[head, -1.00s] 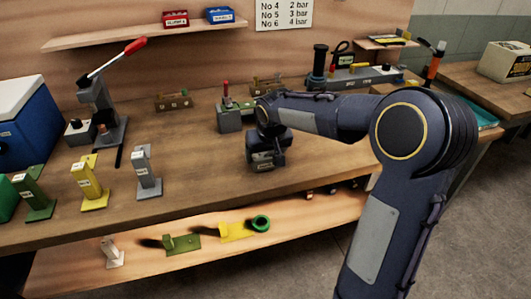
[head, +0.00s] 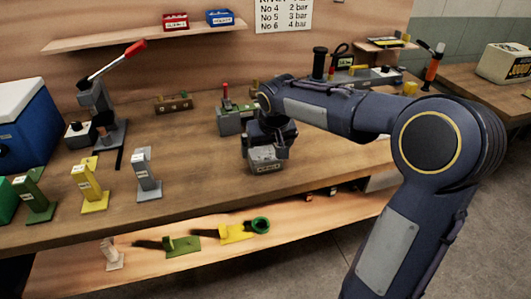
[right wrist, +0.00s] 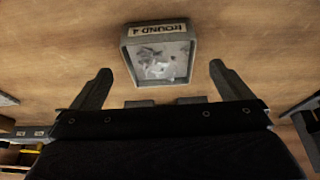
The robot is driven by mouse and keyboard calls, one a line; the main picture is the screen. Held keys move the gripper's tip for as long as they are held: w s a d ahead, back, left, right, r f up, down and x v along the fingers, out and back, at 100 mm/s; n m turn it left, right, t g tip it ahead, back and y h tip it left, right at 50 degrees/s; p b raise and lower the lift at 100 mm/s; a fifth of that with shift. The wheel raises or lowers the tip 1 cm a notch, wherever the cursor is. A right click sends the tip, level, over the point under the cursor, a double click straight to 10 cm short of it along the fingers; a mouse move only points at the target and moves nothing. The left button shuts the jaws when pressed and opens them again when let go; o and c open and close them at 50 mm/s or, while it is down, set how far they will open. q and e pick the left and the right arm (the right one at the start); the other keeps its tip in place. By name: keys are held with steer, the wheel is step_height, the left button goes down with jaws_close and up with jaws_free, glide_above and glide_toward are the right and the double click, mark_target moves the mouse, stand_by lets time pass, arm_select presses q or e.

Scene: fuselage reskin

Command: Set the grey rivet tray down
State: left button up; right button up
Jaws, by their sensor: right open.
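The small grey rivet tray (head: 265,168) rests on the bench top near its front edge. In the right wrist view the tray (right wrist: 157,29) shows a "ROUND 4" label on one wall and a pile of small silvery rivets inside. My right gripper (right wrist: 160,68) is open, its two fingers apart to either side and clear of the tray, which lies just beyond the fingertips. In the head view the right gripper (head: 268,146) is just above and behind the tray, and its wrist partly hides it. My left gripper is not in view.
Grey (head: 146,176), yellow (head: 90,186) and green (head: 36,200) stands are to the left. A red-handled lever tool (head: 103,105) and blue box (head: 25,125) stand further left. A grey block with a red peg (head: 235,118) is behind the tray. Bench between stands and tray is clear.

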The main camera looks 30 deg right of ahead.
steer(key=d+v, duration=0.1)
steer(key=v, duration=0.6)
steer(key=s+a+f+y, duration=0.2)
steer(key=s+a+f, duration=0.2)
steer(key=s, duration=0.8)
steer(key=s+a+f+n+t+y, duration=0.1)
steer(key=s+a+f, duration=0.4)
steer(key=s, duration=0.7)
steer(key=a+y, duration=0.1)
steer(key=a, duration=0.1)
steer(key=shift+a+y, duration=0.3)
steer(key=shift+y, duration=0.1)
steer(key=shift+p, duration=0.35)
step_height(320, 180, up, 5)
steer(key=p, duration=0.5)
steer(key=shift+r, duration=0.1)
